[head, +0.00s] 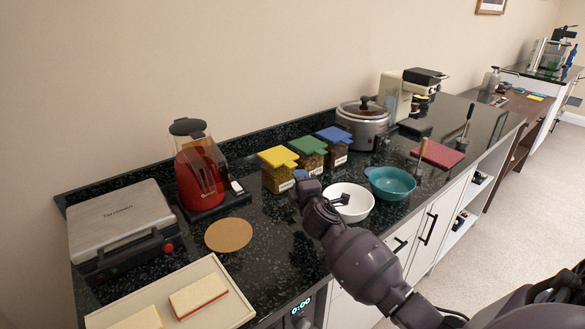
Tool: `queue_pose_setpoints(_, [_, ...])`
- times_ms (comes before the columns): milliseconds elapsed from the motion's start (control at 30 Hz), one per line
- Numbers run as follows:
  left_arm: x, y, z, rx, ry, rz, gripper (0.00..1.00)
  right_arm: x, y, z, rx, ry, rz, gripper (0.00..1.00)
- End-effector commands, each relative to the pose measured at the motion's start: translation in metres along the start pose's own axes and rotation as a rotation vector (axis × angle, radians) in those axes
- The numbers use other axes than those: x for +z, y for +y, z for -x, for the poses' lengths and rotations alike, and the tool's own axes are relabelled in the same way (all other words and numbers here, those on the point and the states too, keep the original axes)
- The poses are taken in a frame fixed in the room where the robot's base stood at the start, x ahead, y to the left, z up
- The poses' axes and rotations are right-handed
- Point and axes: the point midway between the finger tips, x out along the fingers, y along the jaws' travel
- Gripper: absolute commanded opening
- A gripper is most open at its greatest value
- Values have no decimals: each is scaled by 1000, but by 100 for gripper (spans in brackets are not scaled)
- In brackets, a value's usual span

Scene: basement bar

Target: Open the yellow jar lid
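The yellow jar (277,180) is a clear, squarish container with a dark filling and a label on its front. It stands on the black counter at the left end of a row of three jars. Its yellow lid (278,156) lies flat on top and looks closed, with a tab toward the right. My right gripper (301,176) is at the end of the dark arm from the lower right, just in front of and right of the yellow jar. I cannot tell whether it touches the jar or how its fingers stand. My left gripper is not in view.
The green-lidded jar (312,158) and blue-lidded jar (336,148) stand close on the right. A red blender (202,175) stands left. A round cork mat (228,235) lies on the counter.

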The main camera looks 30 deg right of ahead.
Motion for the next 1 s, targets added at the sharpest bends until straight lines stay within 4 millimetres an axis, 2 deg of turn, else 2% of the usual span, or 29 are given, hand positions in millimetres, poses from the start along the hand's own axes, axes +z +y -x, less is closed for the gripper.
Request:
queue_pose_setpoints(200, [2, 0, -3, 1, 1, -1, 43, 0, 0, -38, 0, 0, 1, 32])
queue_pose_setpoints(433, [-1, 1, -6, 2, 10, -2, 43, 0, -1, -64, 0, 0, 0, 32])
queue_pose_setpoints(600, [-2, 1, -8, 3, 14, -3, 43, 0, 0, -72, -1, -1, 0, 32])
queue_pose_setpoints(900, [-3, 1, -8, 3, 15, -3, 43, 0, 0, -73, -1, 0, 0, 32])
queue_pose_setpoints(1000, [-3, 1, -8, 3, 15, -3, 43, 0, 0, -73, -1, 0, 0, 17])
